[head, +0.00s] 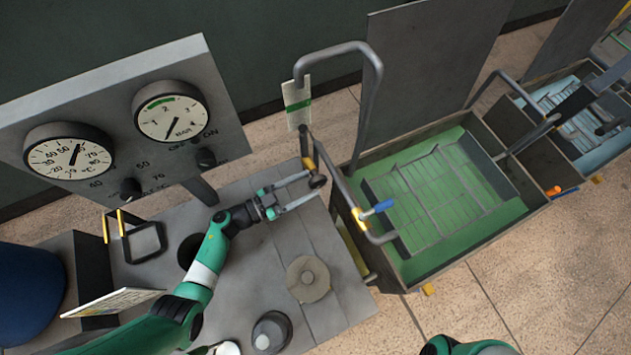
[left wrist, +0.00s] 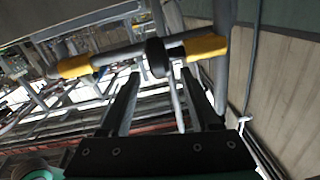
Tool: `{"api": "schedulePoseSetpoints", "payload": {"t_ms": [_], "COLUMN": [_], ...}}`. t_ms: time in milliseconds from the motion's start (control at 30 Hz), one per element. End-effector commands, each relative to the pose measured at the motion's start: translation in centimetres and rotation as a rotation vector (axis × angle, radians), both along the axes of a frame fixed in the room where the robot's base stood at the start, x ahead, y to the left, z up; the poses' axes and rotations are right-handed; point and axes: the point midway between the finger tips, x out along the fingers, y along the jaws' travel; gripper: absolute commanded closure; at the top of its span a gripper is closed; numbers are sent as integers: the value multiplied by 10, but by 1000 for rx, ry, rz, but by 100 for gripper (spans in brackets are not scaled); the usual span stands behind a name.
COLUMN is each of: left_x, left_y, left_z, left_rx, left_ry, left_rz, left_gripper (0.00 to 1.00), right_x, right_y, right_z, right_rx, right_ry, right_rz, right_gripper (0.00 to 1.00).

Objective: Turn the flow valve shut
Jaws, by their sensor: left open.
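A dark round knob (head: 317,181) sits at a grey pipe with yellow sleeves (head: 357,219), by the near left corner of the green tank. It also shows in the left wrist view (left wrist: 156,57), with a yellow sleeve to each side. A blue lever (head: 378,207) sticks out from the pipe over the tank rim. Which of these is the flow valve I cannot tell for sure. My left gripper (head: 309,185) is open, with its fingertips at the dark knob. In the left wrist view the knob lies between and beyond the fingertips (left wrist: 161,76); contact is unclear. My right gripper is out of frame.
The green tank (head: 512,211) holds a wire rack, with its lid raised behind. A panel with two dials (head: 218,118) stands at left. The grey bench (head: 338,296) carries a round disc (head: 308,279) and a dark knobbed object (head: 270,331). A second tank stands beyond.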

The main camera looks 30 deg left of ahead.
Motion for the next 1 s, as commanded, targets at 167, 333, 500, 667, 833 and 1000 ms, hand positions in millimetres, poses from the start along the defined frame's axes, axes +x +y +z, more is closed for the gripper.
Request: {"api": "schedulePoseSetpoints", "payload": {"t_ms": [167,333,500,667,833,1000], "left_x": [24,31,31,30,30,30], "left_y": [-15,-19,-18,-18,-18,-18], "left_z": [-3,0,1,1,1,1], "left_rx": [1,0,0,0,0,0], "left_ry": [-2,-1,-1,-1,-1,-2], "left_rz": [-2,1,1,1,1,2], "left_gripper": [37,37,37,64,95,100], "right_x": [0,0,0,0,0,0], "right_y": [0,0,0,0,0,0], "right_z": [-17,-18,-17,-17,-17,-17], "right_rx": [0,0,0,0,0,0], "right_ry": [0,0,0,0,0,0], "right_rz": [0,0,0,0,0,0], "right_gripper": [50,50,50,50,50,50]}}
